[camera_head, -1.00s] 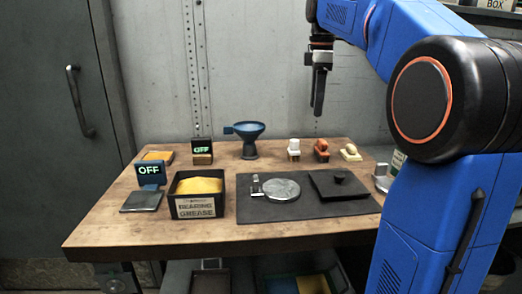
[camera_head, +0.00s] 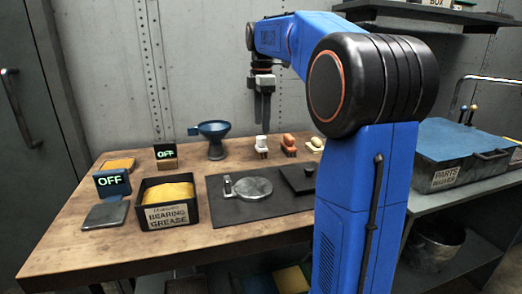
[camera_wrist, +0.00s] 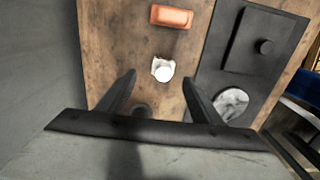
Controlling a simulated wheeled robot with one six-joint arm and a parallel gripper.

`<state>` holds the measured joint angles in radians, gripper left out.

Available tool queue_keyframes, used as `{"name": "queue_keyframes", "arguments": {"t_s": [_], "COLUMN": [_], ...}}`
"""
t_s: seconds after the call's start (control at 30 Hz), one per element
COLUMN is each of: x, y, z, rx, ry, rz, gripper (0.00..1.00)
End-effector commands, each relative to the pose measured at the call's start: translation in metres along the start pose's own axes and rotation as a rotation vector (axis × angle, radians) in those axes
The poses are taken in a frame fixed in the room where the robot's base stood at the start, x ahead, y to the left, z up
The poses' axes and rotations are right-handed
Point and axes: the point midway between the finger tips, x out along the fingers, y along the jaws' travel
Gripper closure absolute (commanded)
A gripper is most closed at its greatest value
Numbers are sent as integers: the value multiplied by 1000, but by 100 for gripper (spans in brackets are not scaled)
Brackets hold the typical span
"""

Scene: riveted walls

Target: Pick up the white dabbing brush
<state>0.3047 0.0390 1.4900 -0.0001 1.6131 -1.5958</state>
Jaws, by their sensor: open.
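The white dabbing brush (camera_head: 262,145) stands upright on the wooden table, at the back, between the blue funnel-like cup and an orange brush. In the wrist view the white brush (camera_wrist: 162,69) shows from above, ahead of and between my two fingers. My gripper (camera_head: 264,108) hangs above the table's back part, over the white brush and apart from it. In the wrist view my gripper (camera_wrist: 158,88) has its fingers spread wide with nothing between them.
The orange brush (camera_head: 288,145) and a cream brush (camera_head: 316,144) stand to the right. The blue cup (camera_head: 215,138) is to the left. A dark mat (camera_head: 228,213) holds a silver disc (camera_head: 253,188) and a black lidded plate (camera_head: 298,180). The grease box (camera_head: 168,215) stands front left.

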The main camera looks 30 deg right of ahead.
Motion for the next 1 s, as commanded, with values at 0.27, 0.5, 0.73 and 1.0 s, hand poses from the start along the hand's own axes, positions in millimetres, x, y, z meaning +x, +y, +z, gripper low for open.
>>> {"name": "queue_keyframes", "arguments": {"t_s": [0.27, 0.5, 0.73, 1.0], "x": [21, 48, 70, 71], "y": [0, -8, -7, -7], "z": [0, -4, -4, -4], "rx": [0, -1, 0, 0], "ry": [0, 0, 0, 0], "rz": [0, -1, 0, 1], "gripper": [41, 41, 41, 43]}}
